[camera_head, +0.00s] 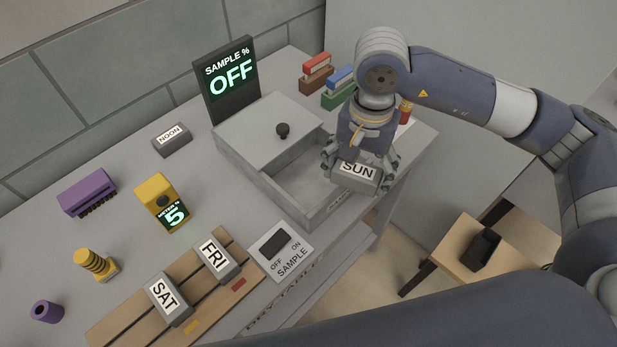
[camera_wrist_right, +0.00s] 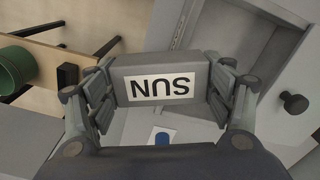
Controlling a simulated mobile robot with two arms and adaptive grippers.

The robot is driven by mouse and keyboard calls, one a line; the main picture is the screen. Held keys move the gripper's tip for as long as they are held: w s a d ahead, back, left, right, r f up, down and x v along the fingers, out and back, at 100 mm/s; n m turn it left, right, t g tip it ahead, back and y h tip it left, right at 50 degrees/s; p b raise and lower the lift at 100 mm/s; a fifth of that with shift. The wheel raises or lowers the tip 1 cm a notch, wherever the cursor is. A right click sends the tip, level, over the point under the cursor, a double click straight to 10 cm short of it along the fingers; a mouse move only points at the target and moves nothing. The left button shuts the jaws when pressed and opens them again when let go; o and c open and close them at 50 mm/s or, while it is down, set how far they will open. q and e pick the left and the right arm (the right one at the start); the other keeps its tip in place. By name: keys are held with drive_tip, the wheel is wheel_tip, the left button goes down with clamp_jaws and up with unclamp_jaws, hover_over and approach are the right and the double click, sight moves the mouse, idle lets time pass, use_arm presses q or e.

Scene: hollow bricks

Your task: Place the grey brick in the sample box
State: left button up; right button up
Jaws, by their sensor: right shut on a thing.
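A grey brick labelled SUN (camera_head: 357,174) is held in my right gripper (camera_head: 358,172) above the right end of the sample box. In the right wrist view my right gripper (camera_wrist_right: 165,95) has a finger on each side of the SUN brick (camera_wrist_right: 158,68). The grey sample box (camera_head: 258,178) has an open compartment at its right, and a flat lid with a dark knob (camera_head: 282,130) covers its left part. The visible compartment floor is bare; part of it is hidden by the gripper. Other grey bricks are labelled FRI (camera_head: 217,263), SAT (camera_head: 168,299) and NOON (camera_head: 172,140). My left gripper is not in view.
A SAMPLE switch plate (camera_head: 281,251) lies in front of the box, and a display reading OFF (camera_head: 229,82) stands behind it. A yellow meter (camera_head: 160,200) and purple brick (camera_head: 87,193) stand left. Coloured bricks (camera_head: 317,73) sit behind my right gripper.

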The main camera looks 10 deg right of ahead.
drive_tip(key=w+m, duration=0.2)
drive_tip(key=m, duration=0.1)
drive_tip(key=a+m+p, duration=0.1)
drive_tip(key=m, duration=0.1)
drive_tip(key=shift+w+r, duration=0.35)
drive_tip(key=shift+w, duration=0.05)
drive_tip(key=w+a+m+p, duration=0.1)
drive_tip(key=w+a+m, duration=0.1)
drive_tip(key=m, duration=0.4)
drive_tip(key=m+p, duration=0.4)
drive_tip(key=m, duration=0.7)
hover_over(313, 180)
wheel_tip(313, 180, down, 5)
drive_tip(key=shift+f, duration=0.1)
wheel_tip(313, 180, down, 4)
drive_tip(key=shift+f+p, duration=0.1)
drive_tip(key=shift+p, duration=0.2)
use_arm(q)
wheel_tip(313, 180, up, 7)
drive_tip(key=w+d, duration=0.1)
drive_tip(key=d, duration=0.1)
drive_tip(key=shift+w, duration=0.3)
use_arm(e)
drive_tip(key=shift+f, duration=0.1)
